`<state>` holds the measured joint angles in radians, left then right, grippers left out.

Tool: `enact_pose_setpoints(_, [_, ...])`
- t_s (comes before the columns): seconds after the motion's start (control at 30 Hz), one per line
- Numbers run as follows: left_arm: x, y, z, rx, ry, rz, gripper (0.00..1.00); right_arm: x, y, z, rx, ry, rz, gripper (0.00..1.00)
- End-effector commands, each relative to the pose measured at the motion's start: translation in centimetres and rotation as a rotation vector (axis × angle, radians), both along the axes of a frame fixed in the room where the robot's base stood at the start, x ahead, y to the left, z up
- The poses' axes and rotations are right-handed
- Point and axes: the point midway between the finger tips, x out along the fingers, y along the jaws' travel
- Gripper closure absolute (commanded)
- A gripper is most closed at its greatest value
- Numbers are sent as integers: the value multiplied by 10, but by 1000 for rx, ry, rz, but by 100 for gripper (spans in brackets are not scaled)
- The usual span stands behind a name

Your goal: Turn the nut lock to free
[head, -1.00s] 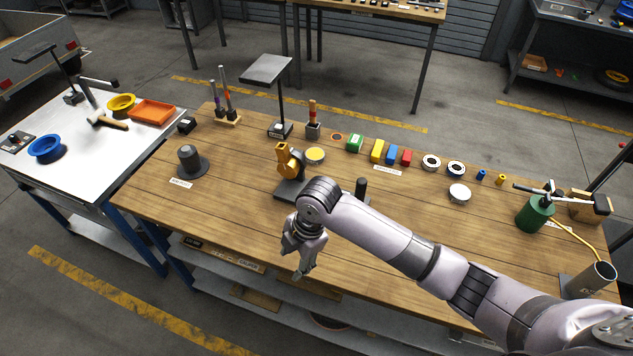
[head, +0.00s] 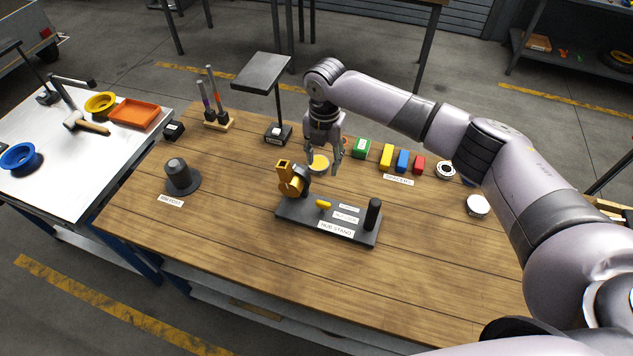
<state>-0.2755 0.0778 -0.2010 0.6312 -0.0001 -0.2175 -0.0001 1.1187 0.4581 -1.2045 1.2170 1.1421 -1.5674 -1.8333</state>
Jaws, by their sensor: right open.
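The hub stand (head: 290,212) is a dark base on the wooden bench, with a yellow hub part (head: 290,182) at its left end and a black upright post (head: 373,214) at its right end. A small yellow lever (head: 323,204), which looks like the nut lock, lies on the base beside two small labels too small to read. My right gripper (head: 325,168) is open, pointing down above the bench behind the stand, apart from the lever. My left gripper is out of view.
A dark post (head: 179,174) stands to the left and a raised grey plate (head: 262,72) behind. Green (head: 361,148), yellow (head: 386,155), blue (head: 402,160) and red (head: 419,164) blocks line the back right. The bench front is clear.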

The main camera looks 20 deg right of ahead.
Motion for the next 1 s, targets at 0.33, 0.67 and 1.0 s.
enact_pose_setpoints(0.33, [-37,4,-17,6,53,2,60,-1,-1,-53,-3,2,0,55])
enact_pose_setpoints(0.67, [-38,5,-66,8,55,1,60,-1,-1,-114,-1,0,0,55])
enact_pose_setpoints(1.0, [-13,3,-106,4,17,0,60,-2,-1,-162,-1,0,0,55])
